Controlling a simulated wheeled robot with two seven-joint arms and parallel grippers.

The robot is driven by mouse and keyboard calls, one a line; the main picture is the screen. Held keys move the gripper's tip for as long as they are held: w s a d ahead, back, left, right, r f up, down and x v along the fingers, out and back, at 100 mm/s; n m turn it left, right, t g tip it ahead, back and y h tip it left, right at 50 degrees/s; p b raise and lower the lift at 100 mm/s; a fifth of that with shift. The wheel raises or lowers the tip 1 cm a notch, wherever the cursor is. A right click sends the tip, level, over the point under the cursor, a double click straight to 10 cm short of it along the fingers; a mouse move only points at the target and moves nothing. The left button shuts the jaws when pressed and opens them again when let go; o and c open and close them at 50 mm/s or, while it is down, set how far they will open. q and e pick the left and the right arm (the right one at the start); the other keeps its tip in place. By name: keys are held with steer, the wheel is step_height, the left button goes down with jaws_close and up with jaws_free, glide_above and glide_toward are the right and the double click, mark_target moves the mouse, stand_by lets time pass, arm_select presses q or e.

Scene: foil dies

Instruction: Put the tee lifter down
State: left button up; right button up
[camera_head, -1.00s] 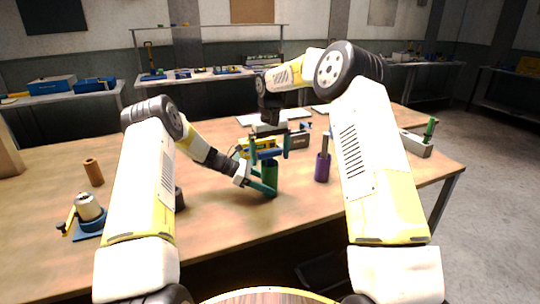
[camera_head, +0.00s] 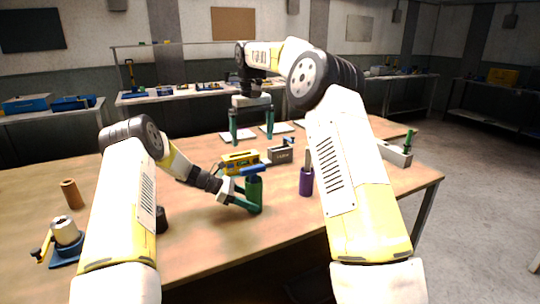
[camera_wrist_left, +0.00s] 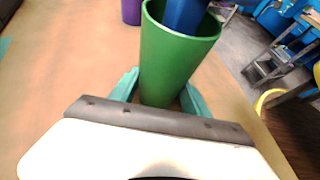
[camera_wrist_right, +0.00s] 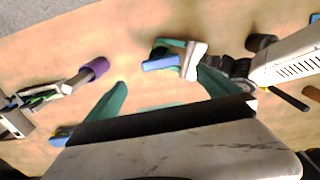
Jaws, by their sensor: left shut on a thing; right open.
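The tee lifter shows as a blue crossbar (camera_head: 253,169) above a green cup (camera_head: 254,193); its lower part is hidden inside the cup. In the left wrist view its blue body (camera_wrist_left: 185,14) goes down into the cup. My left gripper (camera_head: 252,208) is shut on the green cup, low near the table, one finger on each side (camera_wrist_left: 160,95). My right gripper (camera_head: 252,128) is open and empty, above and behind the cup, apart from the lifter. The right wrist view shows the blue crossbar (camera_wrist_right: 161,63) beyond its spread fingers (camera_wrist_right: 118,90).
A purple cup (camera_head: 306,183) with a grey tool stands right of the green cup. A yellow and blue device (camera_head: 238,163) and a grey box (camera_head: 280,154) are behind. A brown cylinder (camera_head: 72,194) and a blue-based fixture (camera_head: 66,240) are at the left. The front middle table is clear.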

steer(key=s+d+r+t, duration=0.1)
steer(key=s+d+r, duration=0.2)
steer(key=s, duration=0.2)
steer(key=s+d+r+m+t, duration=0.1)
steer(key=s+d+r, duration=0.25)
steer(key=s, duration=0.25)
steer(key=s+d+r+t, duration=0.1)
steer(key=s+d+r, duration=0.15)
steer(key=s, duration=0.25)
steer(key=s+d+f+m+t+y, duration=0.1)
steer(key=s+d+f, duration=0.1)
steer(key=s, duration=0.8)
steer(key=s+d+f+m+t+y, duration=0.1)
steer(key=s+d+f+m+t, duration=0.1)
steer(key=s, duration=0.8)
step_height(320, 180, down, 3)
steer(key=shift+s+d+r, duration=0.1)
steer(key=shift+s+d, duration=0.3)
steer(key=shift+d, duration=0.1)
arm_select(q)
steer(key=o, duration=1.1)
steer(key=shift+c, duration=0.2)
